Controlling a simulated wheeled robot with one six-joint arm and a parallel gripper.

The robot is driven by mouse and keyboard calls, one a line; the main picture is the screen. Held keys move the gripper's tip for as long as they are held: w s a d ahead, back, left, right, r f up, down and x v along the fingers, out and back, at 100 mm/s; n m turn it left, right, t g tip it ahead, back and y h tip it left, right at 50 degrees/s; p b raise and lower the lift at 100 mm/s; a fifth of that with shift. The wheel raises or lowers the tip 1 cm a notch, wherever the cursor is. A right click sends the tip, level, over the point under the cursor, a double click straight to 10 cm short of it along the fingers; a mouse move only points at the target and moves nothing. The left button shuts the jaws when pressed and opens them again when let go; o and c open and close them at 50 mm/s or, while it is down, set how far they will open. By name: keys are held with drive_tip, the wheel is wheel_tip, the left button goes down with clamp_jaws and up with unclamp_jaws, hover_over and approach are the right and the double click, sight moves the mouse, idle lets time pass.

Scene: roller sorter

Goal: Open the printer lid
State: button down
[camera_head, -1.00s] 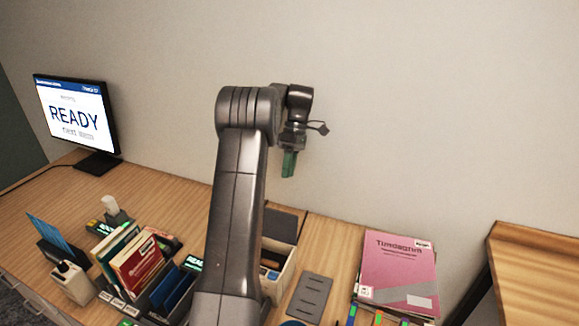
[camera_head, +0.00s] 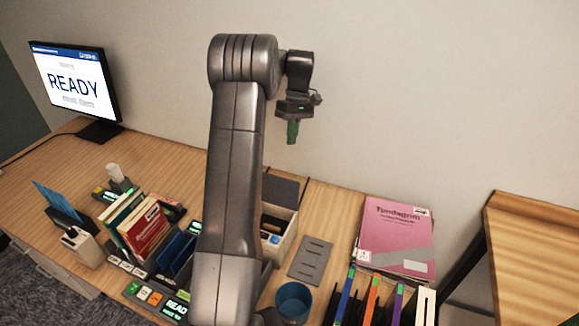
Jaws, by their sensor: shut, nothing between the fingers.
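A cream box (camera_head: 284,241) with a dark panel (camera_head: 281,189) standing raised at its back sits on the desk, partly hidden behind my arm. It may be the printer with its lid, but I cannot tell for sure. Dark and blue items show inside its open top. My gripper (camera_head: 292,139) has green fingers pointing down and is shut and empty. It hangs in front of the wall in the picture, above the box and apart from it.
A monitor (camera_head: 74,84) reading READY stands at the left. Card and book holders (camera_head: 137,228) crowd the desk left of my arm. A grey slotted plate (camera_head: 311,260), a blue cup (camera_head: 294,302), a pink book (camera_head: 395,236) and upright binders (camera_head: 381,302) lie to the right.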

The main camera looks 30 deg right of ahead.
sight(281, 188)
drive_tip(key=s+a+f+m+t+h+b, duration=0.2)
drive_tip(key=s+a+f+m+h+b, duration=0.1)
drive_tip(key=f+m, duration=0.7)
drive_tip(key=shift+s+m+t+b, duration=0.3)
drive_tip(key=shift+s+m+b, duration=0.15)
drive_tip(key=shift+s+m, duration=0.5)
drive_tip(key=shift+w+a, duration=0.1)
drive_tip(key=shift+a, duration=0.05)
drive_tip(key=shift+s+a+r+b, duration=0.35)
drive_tip(key=shift+s+a+r, duration=0.2)
drive_tip(key=shift+s+a, duration=0.15)
drive_tip(key=shift+w, duration=0.1)
drive_tip(key=shift+r, duration=0.1)
